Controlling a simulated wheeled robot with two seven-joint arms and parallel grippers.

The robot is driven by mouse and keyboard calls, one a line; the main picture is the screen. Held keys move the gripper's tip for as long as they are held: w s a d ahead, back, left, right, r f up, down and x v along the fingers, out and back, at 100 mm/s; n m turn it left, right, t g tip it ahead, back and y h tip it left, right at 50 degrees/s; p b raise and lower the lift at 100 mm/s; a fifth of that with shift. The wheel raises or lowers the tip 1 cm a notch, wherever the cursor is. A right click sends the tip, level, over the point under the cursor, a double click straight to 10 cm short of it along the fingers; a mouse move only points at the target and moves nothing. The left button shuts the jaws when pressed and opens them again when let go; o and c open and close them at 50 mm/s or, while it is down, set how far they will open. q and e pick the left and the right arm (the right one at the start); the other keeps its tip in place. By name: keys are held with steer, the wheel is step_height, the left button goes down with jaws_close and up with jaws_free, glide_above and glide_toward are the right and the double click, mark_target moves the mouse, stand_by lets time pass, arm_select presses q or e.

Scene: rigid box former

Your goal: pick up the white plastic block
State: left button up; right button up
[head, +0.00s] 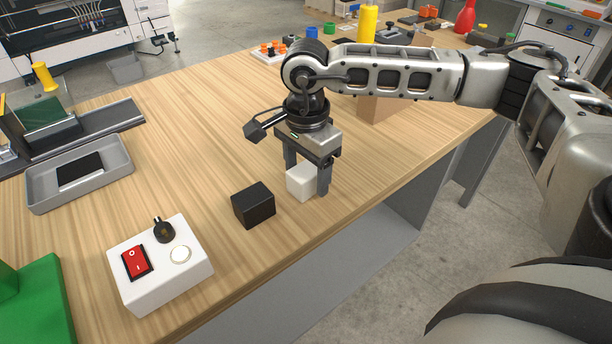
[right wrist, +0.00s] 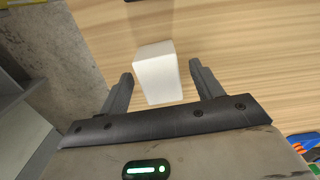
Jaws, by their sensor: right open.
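The white plastic block (head: 301,182) sits on the wooden table near its front edge, just right of a black block. My right gripper (head: 308,180) points down over the white block, with its fingers open. In the right wrist view the white block (right wrist: 158,74) lies between and slightly beyond the two open fingertips (right wrist: 160,70), with a visible gap on each side. My left gripper is not in view.
A black block (head: 253,205) stands close to the left of the white block. A white switch box (head: 160,265) with a red rocker is at the front left. A grey tray (head: 80,190) lies further left.

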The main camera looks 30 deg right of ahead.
steer(key=shift+f, duration=0.1)
steer(key=c, duration=1.1)
steer(key=shift+c, duration=0.2)
